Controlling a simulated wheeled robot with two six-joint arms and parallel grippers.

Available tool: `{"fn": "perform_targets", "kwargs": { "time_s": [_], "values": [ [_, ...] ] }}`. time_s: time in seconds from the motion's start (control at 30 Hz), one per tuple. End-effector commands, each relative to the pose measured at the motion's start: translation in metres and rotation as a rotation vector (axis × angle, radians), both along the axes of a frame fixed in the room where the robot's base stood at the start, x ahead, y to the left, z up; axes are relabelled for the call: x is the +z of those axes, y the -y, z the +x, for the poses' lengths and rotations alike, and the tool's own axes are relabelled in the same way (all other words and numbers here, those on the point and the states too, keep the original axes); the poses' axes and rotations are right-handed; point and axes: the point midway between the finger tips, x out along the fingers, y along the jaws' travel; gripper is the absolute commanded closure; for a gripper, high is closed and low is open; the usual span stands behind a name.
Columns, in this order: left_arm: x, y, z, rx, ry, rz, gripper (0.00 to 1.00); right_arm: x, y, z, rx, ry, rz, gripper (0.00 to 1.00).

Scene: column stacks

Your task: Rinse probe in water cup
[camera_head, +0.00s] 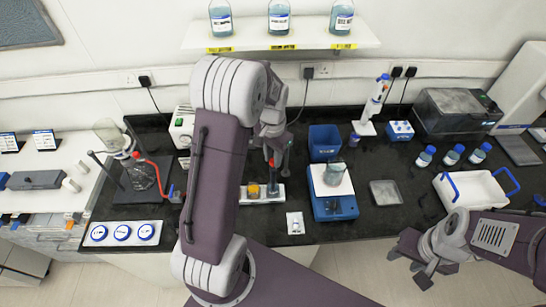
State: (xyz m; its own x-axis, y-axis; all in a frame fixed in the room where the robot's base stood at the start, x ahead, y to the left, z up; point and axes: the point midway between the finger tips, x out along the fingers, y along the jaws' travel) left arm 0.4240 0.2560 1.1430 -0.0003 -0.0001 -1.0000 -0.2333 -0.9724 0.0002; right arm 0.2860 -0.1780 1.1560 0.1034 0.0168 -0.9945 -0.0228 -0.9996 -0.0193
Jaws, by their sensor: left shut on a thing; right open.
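My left gripper (276,160) is at the centre of the head view, partly behind my own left arm. It is shut on a thin dark item with a reddish part, probably the probe (271,162); its lower end is hard to make out. It is over a white holder (262,200) on the black bench. The holder bears small cups, one with amber contents (253,189) and a darker one (272,189). I cannot tell which is the water cup, or whether the probe is inside one. My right gripper (408,268) is open and empty at the lower right, in front of the bench.
Right of the holder are a blue bin (324,140) and a blue device (336,208) bearing a glass beaker (333,174). A grey tray (385,193) and a white basket (470,193) stand farther right. Glassware on a stand (140,170) is at left.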

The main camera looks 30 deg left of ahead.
Motion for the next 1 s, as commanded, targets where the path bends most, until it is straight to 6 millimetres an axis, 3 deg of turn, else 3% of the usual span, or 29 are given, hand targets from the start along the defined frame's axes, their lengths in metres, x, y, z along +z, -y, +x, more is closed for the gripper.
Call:
{"fn": "perform_targets", "kwargs": {
  "time_s": [0.27,0.6,0.87,0.9,0.97,1.0],
  "values": [
    [0.006,0.000,0.001,0.000,0.002,0.001,1.00,0.005,0.000,0.000,0.000,0.000,0.000,0.56],
    [0.066,0.000,0.001,0.000,0.003,0.000,1.00,0.052,0.000,0.000,0.000,0.000,0.000,0.56],
    [0.064,-0.001,0.002,0.000,0.007,0.002,1.00,0.048,0.000,0.000,0.000,0.000,0.000,0.56],
    [0.064,0.000,0.002,0.000,0.008,0.001,0.73,0.048,0.000,0.000,0.000,0.000,0.000,0.56],
    [0.064,-0.001,0.002,0.000,0.007,0.002,0.56,0.048,0.000,0.000,0.000,0.000,0.000,0.56],
    [0.064,0.000,0.002,0.000,0.006,0.002,0.53,0.048,0.000,0.000,0.000,0.000,0.000,0.56]
  ]
}}
